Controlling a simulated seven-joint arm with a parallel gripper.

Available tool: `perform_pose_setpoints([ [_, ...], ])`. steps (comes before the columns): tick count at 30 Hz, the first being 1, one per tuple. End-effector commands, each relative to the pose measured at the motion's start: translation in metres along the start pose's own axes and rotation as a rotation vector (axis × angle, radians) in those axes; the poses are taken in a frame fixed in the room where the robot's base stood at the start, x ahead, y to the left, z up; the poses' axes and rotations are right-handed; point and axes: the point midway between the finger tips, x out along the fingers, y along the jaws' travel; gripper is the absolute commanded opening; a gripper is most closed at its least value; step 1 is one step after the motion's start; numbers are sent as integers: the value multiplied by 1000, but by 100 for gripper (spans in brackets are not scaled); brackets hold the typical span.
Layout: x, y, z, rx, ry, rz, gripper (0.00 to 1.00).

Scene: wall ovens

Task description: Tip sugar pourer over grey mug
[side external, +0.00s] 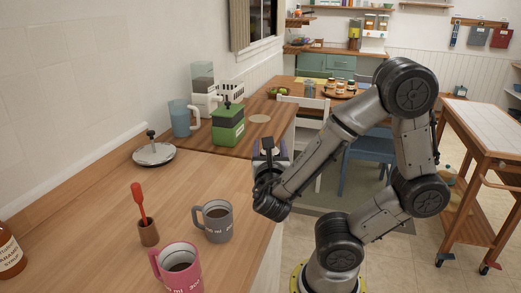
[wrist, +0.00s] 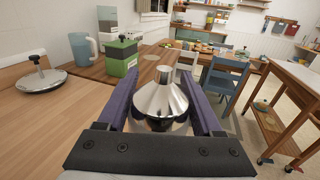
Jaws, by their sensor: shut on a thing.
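The sugar pourer (wrist: 160,98) has a shiny metal cone top with a short spout, and it stands upright between my gripper's fingers in the wrist view. My gripper (side external: 270,152) is shut on it beyond the right edge of the counter in the side view, where the arm and fingers mostly hide the pourer. The grey mug (side external: 214,222) stands upright on the counter with dark liquid inside, to the left of and nearer the camera than my gripper. The mug is not visible in the wrist view.
A pink mug (side external: 176,268) and a brown cup with a red-handled tool (side external: 148,231) stand near the grey mug. A metal lid (side external: 154,154), blue jug (side external: 184,118) and green canister (side external: 228,125) are farther back. The counter between lid and grey mug is clear.

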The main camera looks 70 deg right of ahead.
Motion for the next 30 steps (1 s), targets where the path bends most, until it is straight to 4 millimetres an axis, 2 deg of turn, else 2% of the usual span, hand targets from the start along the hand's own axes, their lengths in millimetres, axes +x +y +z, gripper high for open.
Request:
perform_pose_setpoints([
  [3,-12,-6,6,2,1,6,0],
  [9,-24,-12,12,2,-1,4,0],
  [14,-28,-16,14,-10,0,1,0],
  [19,-29,-13,14,-108,-1,17,0],
  [23,-31,11,14,-230,-12,108,0],
  [30,-49,87,7,-483,-93,375,0],
])
